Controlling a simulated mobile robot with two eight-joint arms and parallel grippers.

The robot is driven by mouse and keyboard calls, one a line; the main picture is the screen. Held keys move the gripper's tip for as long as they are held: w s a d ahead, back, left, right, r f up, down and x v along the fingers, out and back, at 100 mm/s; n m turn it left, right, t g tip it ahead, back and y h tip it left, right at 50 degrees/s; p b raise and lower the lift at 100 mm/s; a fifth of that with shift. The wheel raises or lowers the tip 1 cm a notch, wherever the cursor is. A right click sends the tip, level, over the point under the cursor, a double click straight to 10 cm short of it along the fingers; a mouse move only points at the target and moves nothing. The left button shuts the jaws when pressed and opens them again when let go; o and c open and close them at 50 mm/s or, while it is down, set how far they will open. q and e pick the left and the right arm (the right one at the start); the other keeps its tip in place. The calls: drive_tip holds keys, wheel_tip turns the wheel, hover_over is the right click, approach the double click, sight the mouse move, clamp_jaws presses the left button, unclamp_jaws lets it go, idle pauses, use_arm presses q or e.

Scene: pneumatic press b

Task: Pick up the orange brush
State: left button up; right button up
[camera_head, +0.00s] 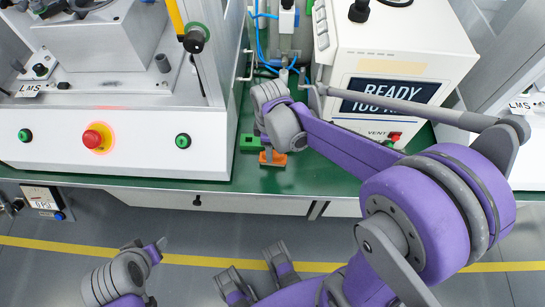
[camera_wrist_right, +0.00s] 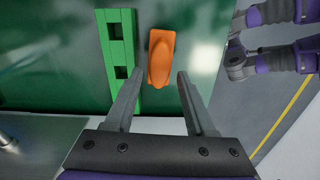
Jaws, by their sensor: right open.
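The orange brush (camera_head: 272,158) lies on the green bench top near its front edge. In the right wrist view the orange brush (camera_wrist_right: 161,58) lies just ahead of my right gripper (camera_wrist_right: 162,76), between the lines of its two fingers. My right gripper (camera_head: 267,138) is open and empty, over the bench by the brush; my arm hides part of it in the head view. My left arm's end (camera_head: 152,250) shows low at the left, away from the bench; its jaws are not clear.
A green block with square holes (camera_wrist_right: 118,60) stands close beside the brush; it also shows in the head view (camera_head: 250,142). A white press housing (camera_head: 60,140) with a red button is on the left. A white "READY" unit (camera_head: 430,55) stands at the right.

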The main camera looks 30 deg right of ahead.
drive_tip(key=f, duration=0.3)
drive_tip(key=f+b, duration=0.1)
drive_tip(key=f, duration=0.1)
drive_tip(key=shift+s+d+f, duration=0.1)
drive_tip(key=shift+s+d, duration=0.05)
drive_tip(key=shift+d, duration=0.15)
drive_tip(key=shift+c, duration=0.2)
clamp_jaws()
